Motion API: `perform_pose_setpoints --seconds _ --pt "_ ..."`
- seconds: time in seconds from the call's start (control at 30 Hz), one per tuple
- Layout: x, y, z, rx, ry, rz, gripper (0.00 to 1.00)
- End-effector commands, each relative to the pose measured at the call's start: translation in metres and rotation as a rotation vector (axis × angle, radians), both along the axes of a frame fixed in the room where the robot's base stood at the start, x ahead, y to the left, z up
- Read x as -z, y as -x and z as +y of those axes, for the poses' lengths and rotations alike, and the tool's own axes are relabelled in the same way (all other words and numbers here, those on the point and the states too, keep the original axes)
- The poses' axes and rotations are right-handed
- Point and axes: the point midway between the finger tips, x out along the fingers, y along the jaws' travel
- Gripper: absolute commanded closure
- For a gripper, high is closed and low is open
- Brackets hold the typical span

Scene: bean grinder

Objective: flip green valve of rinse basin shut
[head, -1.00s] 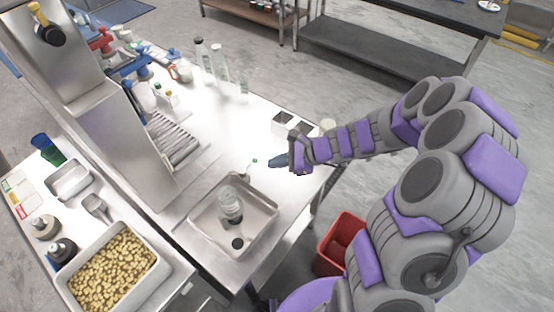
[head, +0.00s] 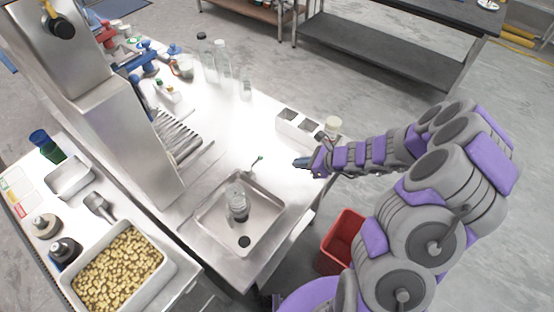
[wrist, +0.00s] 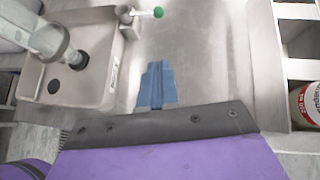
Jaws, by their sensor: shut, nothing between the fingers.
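The rinse basin (head: 272,204) is a square steel sink set in the counter, with a clear bottle (head: 238,203) standing in it and a dark drain hole. Its valve has a green tip (head: 260,158) on a thin lever at the basin's far edge. In the wrist view the green valve tip (wrist: 158,12) is at the top, beside the basin (wrist: 112,75). My gripper (head: 302,162) is shut and empty, over the counter to the right of the valve. In the wrist view its blue fingers (wrist: 157,84) are together, apart from the valve.
A steel divided box (head: 298,127) and a jar (head: 332,125) stand just beyond my gripper. A red bin (head: 342,240) is on the floor below. Glass bottles (head: 222,62) stand at the back. The counter between valve and gripper is clear.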

Motion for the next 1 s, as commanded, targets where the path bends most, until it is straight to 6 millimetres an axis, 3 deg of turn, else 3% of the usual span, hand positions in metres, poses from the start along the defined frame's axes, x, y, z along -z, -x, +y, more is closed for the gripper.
perform_pose_setpoints --seconds 0.27,0.63,0.8,1.0 --pt "0.023 -0.013 0.019 -0.003 -0.004 -0.001 1.0" --pt "0.064 -0.035 0.073 -0.004 0.001 0.001 1.0" --pt "0.056 -0.046 0.091 -0.003 0.0 -0.002 1.0" --pt "0.052 -0.052 0.098 0.0 -0.003 -0.001 1.0"
